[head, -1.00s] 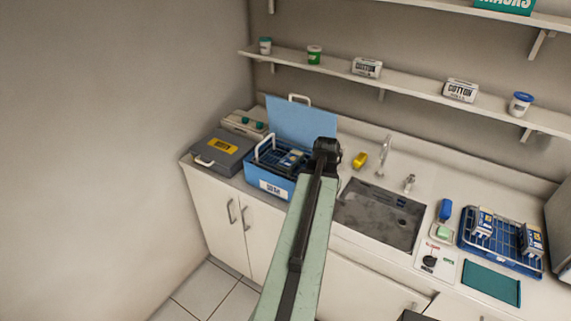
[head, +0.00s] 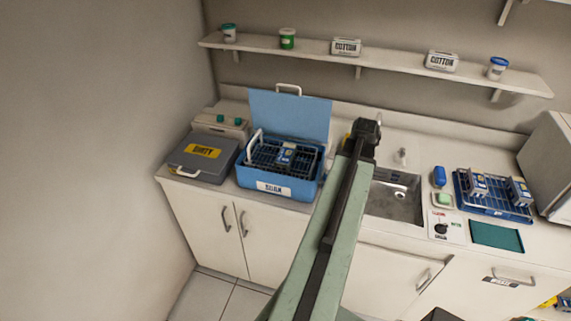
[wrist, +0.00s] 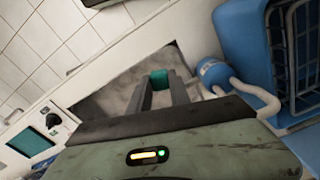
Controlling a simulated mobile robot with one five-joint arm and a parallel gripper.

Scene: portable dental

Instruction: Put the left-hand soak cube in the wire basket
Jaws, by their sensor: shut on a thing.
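My gripper (wrist: 161,84) is shut on a small teal block (wrist: 158,77) in the wrist view, with the sink below. The fingers hide much of the block; I cannot tell whether it is a soak cube. In the head view my arm hides the gripper's jaws. A dark wire basket (head: 262,158) sits in the open blue soak tub (head: 250,177), left of my arm. A blue-and-white block (head: 287,152) stands in it. The tub also shows at the right of the wrist view (wrist: 240,40), apart from my gripper.
A grey box marked DIRTY (head: 202,158) stands left of the tub. The sink (head: 398,198) lies right of my arm. A blue wire rack (head: 490,208) holds two blue-and-white packs. A blue round thing (wrist: 212,70) with a pale curved pipe is beside my gripper.

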